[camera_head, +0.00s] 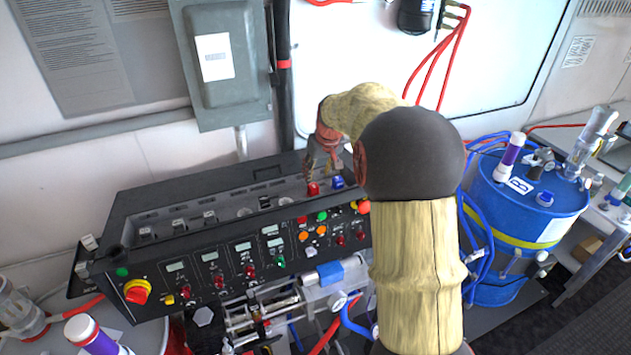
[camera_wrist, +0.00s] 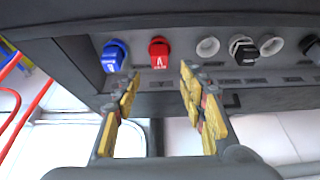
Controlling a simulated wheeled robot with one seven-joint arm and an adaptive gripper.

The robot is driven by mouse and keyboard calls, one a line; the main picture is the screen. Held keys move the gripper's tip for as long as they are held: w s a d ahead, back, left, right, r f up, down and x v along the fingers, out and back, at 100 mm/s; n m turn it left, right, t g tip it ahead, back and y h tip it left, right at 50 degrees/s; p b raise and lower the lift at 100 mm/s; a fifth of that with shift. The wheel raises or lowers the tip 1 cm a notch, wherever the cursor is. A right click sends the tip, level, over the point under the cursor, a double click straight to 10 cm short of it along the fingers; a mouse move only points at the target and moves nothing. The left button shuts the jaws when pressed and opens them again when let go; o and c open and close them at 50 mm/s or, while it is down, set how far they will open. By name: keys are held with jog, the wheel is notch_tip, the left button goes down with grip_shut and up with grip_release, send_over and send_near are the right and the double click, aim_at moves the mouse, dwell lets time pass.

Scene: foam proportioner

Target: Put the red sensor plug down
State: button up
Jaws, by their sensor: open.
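The red sensor plug (camera_head: 313,188) sits upright on the top rear of the black control console (camera_head: 155,205). In the wrist view the red plug (camera_wrist: 159,53) stands on the console's dark panel, between a blue plug (camera_wrist: 114,57) and a pale round socket (camera_wrist: 208,47). My gripper (camera_head: 320,170) is just above and behind the red plug. In the wrist view my gripper (camera_wrist: 158,82) has its yellow-padded fingers spread apart with nothing between them. The red plug lies just beyond the fingertips, roughly in line with the gap, and appears apart from both fingers.
The blue plug also shows in the head view (camera_head: 338,182), close beside the red one. A black plug (camera_wrist: 243,50) sits farther right in the wrist view. A grey electrical box (camera_head: 225,60) hangs on the wall behind. A blue drum (camera_head: 525,205) with hoses stands at right.

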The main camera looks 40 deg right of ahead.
jog(key=s+a+r+n, duration=0.1)
jog(key=s+a+r, duration=0.55)
jog(key=a, duration=0.35)
jog(key=s+a+r+n, duration=0.1)
jog(key=s+a+r, duration=0.5)
jog(key=a, duration=0.4)
jog(key=s+a+f, duration=0.1)
jog(key=s+a, duration=0.2)
jog(key=s, duration=0.3)
jog(key=s+a+f, duration=0.2)
jog(key=s+a, duration=0.2)
jog(key=s, duration=0.3)
jog(key=s+a+f+n+t+y, duration=0.1)
jog(key=s+a+f, duration=0.1)
jog(key=s, duration=0.4)
jog(key=shift+s+a, duration=0.4)
jog(key=shift+a, duration=0.4)
notch_tip(320, 180, down, 21)
jog(key=b, duration=2.1)
jog(key=shift+f+b, duration=0.2)
jog(key=shift+b, duration=0.15)
